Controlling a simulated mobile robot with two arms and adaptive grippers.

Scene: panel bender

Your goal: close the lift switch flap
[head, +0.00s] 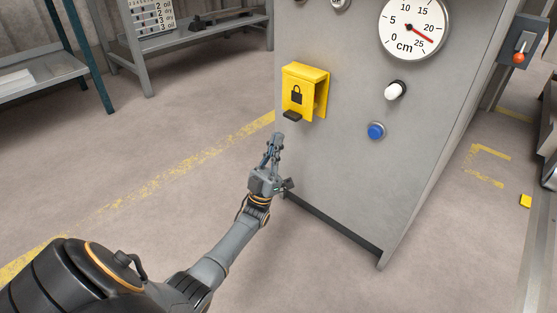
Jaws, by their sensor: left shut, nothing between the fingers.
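The yellow lift switch flap (298,88) with a black padlock mark is on the grey machine's front face. A black tab (291,115) sticks out at its lower edge. The flap hangs down from the yellow top, and a yellow side shows at its right. I cannot tell how far its lower edge stands from the panel, and the switch behind it is hidden. My left gripper (276,138) is shut and empty, its fingers pointing up, just below and left of the tab, seemingly apart from it. My right gripper is not in view.
The grey cabinet (345,170) carries a cm dial (413,27), a white knob (395,90) and a blue button (376,131) right of the flap. A red-knobbed lever (519,57) is at far right. Shelves (190,45) stand at back left. The floor left of the cabinet is clear.

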